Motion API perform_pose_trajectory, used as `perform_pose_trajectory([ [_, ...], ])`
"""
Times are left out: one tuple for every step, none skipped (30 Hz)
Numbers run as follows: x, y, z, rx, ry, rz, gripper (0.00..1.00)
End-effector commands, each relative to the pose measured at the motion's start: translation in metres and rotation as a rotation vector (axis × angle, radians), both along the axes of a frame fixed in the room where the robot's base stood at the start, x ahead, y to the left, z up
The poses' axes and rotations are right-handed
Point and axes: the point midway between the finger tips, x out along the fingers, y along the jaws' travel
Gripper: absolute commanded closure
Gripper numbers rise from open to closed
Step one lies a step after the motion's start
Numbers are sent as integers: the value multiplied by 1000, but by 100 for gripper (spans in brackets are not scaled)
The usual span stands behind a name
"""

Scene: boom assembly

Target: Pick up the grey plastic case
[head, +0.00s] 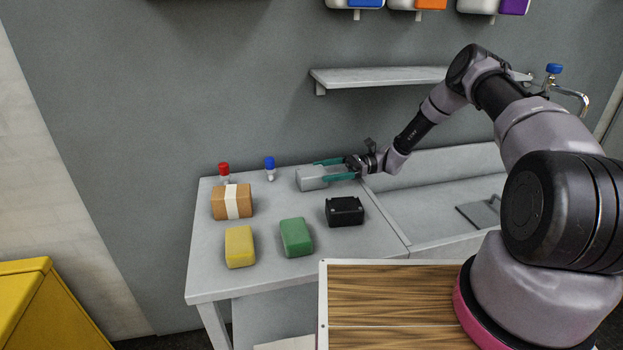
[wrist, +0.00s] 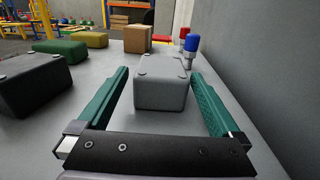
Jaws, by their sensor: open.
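The grey plastic case (head: 311,178) lies near the back edge of the light grey table, close to the wall. In the wrist view the grey case (wrist: 161,85) sits between the two green fingers of my gripper (wrist: 160,88). The fingers stand apart on either side of it, with a gap to each side, and it rests on the table. In the head view my gripper (head: 330,170) reaches in from the right, low at table height, its fingers along the case's sides.
A black case (head: 344,211), a green block (head: 296,237), a yellow block (head: 240,246) and a brown box (head: 231,202) stand on the table (head: 275,275). A red-capped bottle (head: 223,171) and a blue-capped bottle (head: 270,168) stand at the back. A shelf (head: 380,77) hangs above.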

Motion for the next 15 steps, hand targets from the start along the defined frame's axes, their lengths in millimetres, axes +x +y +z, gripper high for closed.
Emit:
perform_pose_trajectory([
  [-1, 5, 1, 0, 0, 2, 0],
  [-2, 8, 1, 0, -1, 2, 0],
  [-4, 13, 2, -1, -1, 3, 0],
  [-5, 18, 2, 0, -1, 4, 0],
  [-6, 23, 3, 1, 0, 4, 0],
  [-8, 29, 3, 0, 0, 4, 0],
  [-9, 34, 3, 0, 0, 4, 0],
  [-11, 38, 3, 0, 0, 3, 0],
  [-12, 42, 3, 1, 0, 4, 0],
  [-13, 45, 3, 0, 0, 3, 0],
  [-14, 46, 3, 0, 0, 3, 0],
  [-14, 47, 3, -1, -1, 1, 0],
  [-13, 47, 3, -1, -1, 1, 0],
  [-13, 47, 3, -1, -1, 0, 0],
  [-13, 47, 3, -1, -1, 0, 0],
])
